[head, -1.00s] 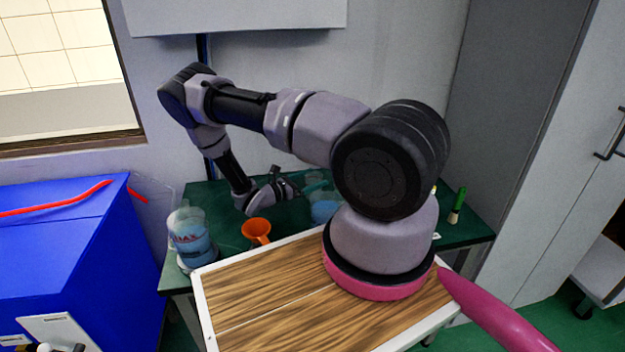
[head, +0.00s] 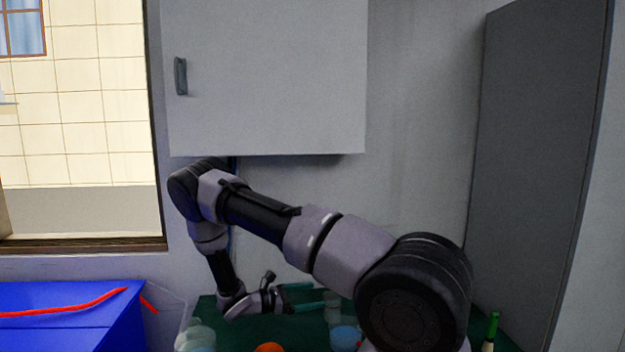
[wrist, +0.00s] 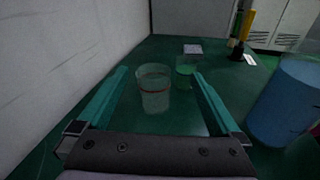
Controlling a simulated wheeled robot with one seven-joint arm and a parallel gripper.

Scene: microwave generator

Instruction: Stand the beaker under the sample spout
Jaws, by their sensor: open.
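A clear beaker (wrist: 154,92) with a red band stands upright on the green bench top in the wrist view, ahead of and between my fingers. My gripper (wrist: 160,75) is open, with its two teal fingers apart on either side of the beaker's line. I cannot tell whether the beaker is within the fingertips. In the head view my gripper (head: 318,297) is low over the bench, pointing right, with a clear vessel (head: 333,302) just beyond the fingertips. The sample spout cannot be made out in either view.
A vessel with green liquid (wrist: 187,66) stands behind the beaker. A large blue-filled vessel (wrist: 285,103) is close on the right. A wall (wrist: 70,60) runs along the left. An orange object (head: 269,348) and a green bottle (head: 491,332) show at the head view's lower edge.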

